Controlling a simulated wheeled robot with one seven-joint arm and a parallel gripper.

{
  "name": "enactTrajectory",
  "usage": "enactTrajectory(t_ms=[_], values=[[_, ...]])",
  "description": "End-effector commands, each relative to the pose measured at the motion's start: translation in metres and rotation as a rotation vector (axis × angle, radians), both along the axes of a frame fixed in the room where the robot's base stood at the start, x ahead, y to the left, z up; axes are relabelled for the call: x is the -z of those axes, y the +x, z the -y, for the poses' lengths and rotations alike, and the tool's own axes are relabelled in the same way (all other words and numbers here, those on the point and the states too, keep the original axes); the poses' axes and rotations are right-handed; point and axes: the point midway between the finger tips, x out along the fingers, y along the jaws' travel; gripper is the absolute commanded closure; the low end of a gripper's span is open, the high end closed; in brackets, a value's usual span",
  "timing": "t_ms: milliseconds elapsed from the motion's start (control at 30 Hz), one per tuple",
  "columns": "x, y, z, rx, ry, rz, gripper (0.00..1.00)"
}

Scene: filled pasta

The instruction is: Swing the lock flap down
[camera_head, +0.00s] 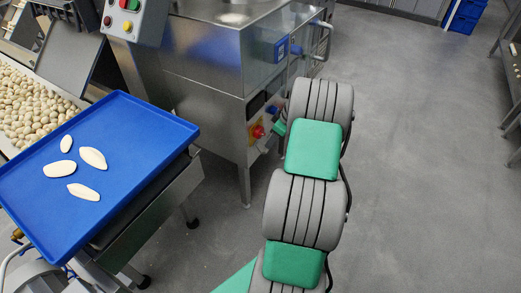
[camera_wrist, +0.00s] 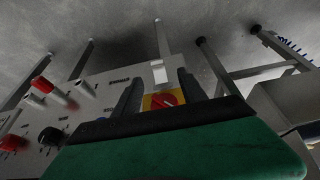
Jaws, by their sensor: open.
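A red rotary switch on a yellow plate (camera_wrist: 163,100) sits on the steel machine's front; it also shows in the head view (camera_head: 258,131). A small pale plate (camera_wrist: 158,73) lies just beyond the switch in the wrist view and looks like the lock flap; I cannot tell how far it is swung. My gripper (camera_wrist: 159,80) is open, its two dark fingers apart on either side of the switch and the pale plate. I cannot tell whether a finger touches anything. In the head view my arm hides most of the gripper.
Red and black knobs (camera_wrist: 49,136) sit beside the switch on the panel. The steel machine (camera_head: 205,65) has a handle (camera_head: 321,40) at its upper right. A blue tray (camera_head: 120,150) with several pasta pieces stands at left. The floor at right (camera_head: 430,170) is clear.

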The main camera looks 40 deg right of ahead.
Motion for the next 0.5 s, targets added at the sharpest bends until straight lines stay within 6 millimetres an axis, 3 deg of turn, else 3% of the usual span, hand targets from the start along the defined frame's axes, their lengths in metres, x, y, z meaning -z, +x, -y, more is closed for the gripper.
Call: enactTrajectory(t_ms=[100, 500], values=[[0.012, 0.0, 0.005, -0.006, 0.0, 0.006, 0.51], [0.073, 0.025, -0.005, -0.007, 0.0, 0.004, 0.51]])
